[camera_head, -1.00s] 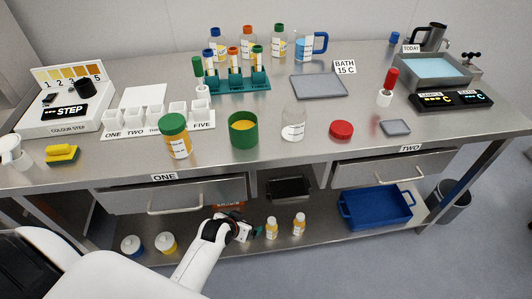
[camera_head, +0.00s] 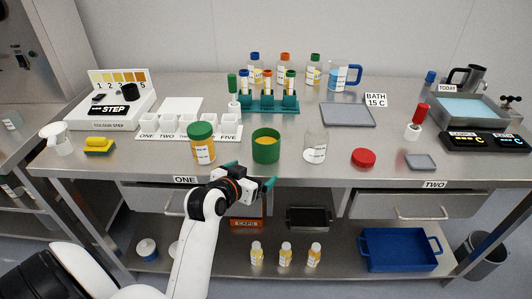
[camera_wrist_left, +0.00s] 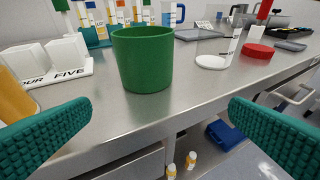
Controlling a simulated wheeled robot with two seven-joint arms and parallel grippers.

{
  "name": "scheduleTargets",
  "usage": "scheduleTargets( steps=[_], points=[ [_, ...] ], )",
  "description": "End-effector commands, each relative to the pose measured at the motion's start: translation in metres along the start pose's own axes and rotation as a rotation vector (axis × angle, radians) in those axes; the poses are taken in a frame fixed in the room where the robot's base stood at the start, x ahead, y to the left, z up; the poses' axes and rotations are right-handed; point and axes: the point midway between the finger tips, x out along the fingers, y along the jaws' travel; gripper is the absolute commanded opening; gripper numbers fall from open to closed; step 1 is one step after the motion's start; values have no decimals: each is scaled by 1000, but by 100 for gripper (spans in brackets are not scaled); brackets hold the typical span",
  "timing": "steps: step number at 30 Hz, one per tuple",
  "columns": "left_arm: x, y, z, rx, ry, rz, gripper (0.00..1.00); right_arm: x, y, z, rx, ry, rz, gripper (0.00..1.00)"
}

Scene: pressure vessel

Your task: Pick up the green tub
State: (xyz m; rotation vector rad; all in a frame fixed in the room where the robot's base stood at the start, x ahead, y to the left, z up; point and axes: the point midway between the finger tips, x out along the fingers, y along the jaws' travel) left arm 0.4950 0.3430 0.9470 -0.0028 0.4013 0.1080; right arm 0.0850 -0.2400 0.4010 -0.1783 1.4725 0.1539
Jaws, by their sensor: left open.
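The green tub (camera_head: 266,149) stands upright on the steel bench near its front edge, open at the top with yellow contents showing in the head view. In the left wrist view the tub (camera_wrist_left: 143,62) is ahead, upper centre-left, between the lines of the two fingers. My left gripper (camera_head: 250,175) is in front of the bench edge, just short of the tub. Its teal fingers (camera_wrist_left: 155,135) are spread wide with nothing between them. They are apart from the tub. My right gripper is not in view.
An orange jar with a green lid (camera_head: 203,143) stands close left of the tub. A teal tube rack (camera_head: 262,102) is behind. Drawer one (camera_head: 155,197) is below the edge.

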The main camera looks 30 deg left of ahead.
Motion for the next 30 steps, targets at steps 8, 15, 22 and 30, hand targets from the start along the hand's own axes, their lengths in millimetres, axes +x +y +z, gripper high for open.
scheduleTargets(
  steps=[8, 15, 22, 30],
  points=[
    [21, 22, 29, -41, -102, 42, 100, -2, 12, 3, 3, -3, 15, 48],
    [62, 23, 32, -41, -101, 41, 100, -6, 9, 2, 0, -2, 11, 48],
    [79, 24, 33, -40, -101, 41, 100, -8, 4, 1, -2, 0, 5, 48],
    [114, 24, 33, -40, -99, 40, 100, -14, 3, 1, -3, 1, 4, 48]
  ],
)
